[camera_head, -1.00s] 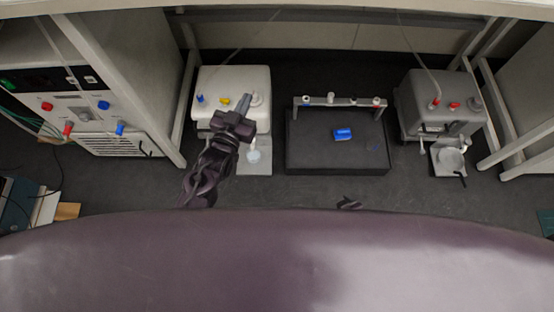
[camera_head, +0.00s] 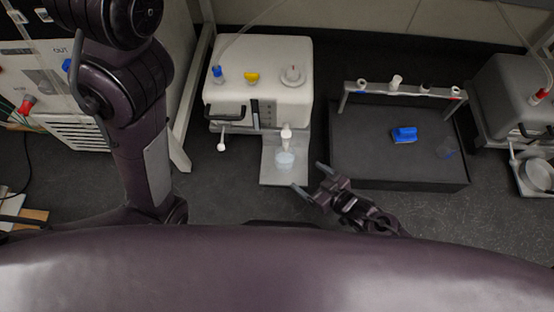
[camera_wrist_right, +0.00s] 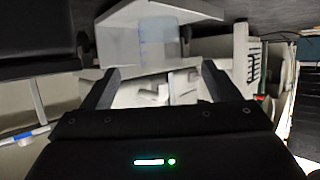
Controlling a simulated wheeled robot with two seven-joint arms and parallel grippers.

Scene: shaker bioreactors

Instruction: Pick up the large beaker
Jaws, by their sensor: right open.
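A clear, pale-blue-tinted beaker (camera_head: 285,160) stands on the grey plate of the white machine (camera_head: 262,75), under its white nozzle. In the right wrist view the beaker (camera_wrist_right: 158,42) shows upside down, beyond and between the fingers. My right gripper (camera_head: 311,179) is open and empty, in front of the plate and a little right of the beaker, apart from it. Its two fingers (camera_wrist_right: 158,78) stand wide in the wrist view. A faint clear vessel (camera_head: 446,150) sits on the black tray; its size is hard to tell. My left arm shows at the left; its gripper is out of view.
The black tray (camera_head: 345,170) lies right of the white machine, holding a blue block (camera_head: 404,135) and a rack (camera_head: 400,91) at its back. A grey machine (camera_head: 512,90) stands at far right. A cabinet (camera_head: 60,85) stands at left. Dark surface in front is free.

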